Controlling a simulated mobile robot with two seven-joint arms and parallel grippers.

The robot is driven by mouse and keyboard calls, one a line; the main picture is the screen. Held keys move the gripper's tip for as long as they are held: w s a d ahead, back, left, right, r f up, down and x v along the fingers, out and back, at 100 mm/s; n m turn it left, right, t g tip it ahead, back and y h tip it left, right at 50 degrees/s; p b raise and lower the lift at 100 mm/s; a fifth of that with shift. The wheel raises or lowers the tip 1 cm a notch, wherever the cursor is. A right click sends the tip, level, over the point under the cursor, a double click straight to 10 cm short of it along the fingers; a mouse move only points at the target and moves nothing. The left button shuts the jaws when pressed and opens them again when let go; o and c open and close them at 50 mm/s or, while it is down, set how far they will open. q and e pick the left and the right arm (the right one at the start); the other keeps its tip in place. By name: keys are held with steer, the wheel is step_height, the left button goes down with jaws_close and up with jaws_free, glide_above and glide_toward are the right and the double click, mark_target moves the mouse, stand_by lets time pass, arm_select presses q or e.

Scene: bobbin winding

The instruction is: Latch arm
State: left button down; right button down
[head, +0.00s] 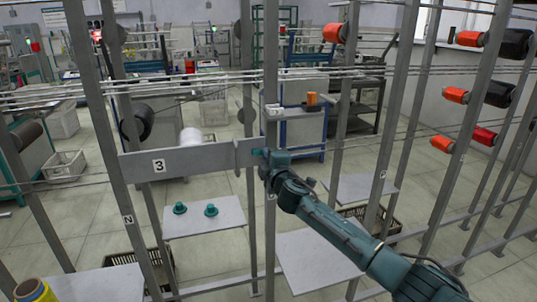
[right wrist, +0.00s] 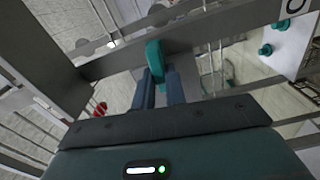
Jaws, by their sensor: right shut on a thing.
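The flat grey arm (head: 200,159) with a "3" plate runs nearly level across the rack uprights in the head view. Its right end meets a grey bracket at an upright (head: 271,80). My right gripper (head: 262,157) is at that end. In the right wrist view the grey arm (right wrist: 220,30) crosses the top, with a teal handle (right wrist: 153,52) on it. My two dark blue fingers (right wrist: 160,80) are closed on the handle's lower part. Whether the arm is seated in a latch cannot be told. My left gripper is not in view.
Two teal pegs (head: 211,210) stand on a grey shelf (head: 228,225) below the arm. Uprights and taut horizontal strands surround my right arm. Red and orange bobbins (head: 455,95) sit on the rack at right. A yellow spool (head: 36,290) is at lower left.

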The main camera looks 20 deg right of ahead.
steer(key=shift+f+n, duration=0.1)
steer(key=shift+n, duration=0.5)
steer(key=c, duration=1.4)
jaws_free()
steer(key=shift+c, duration=0.2)
steer(key=shift+s+f, duration=0.1)
steer(key=s, duration=1.3)
steer(key=shift+d, duration=0.25)
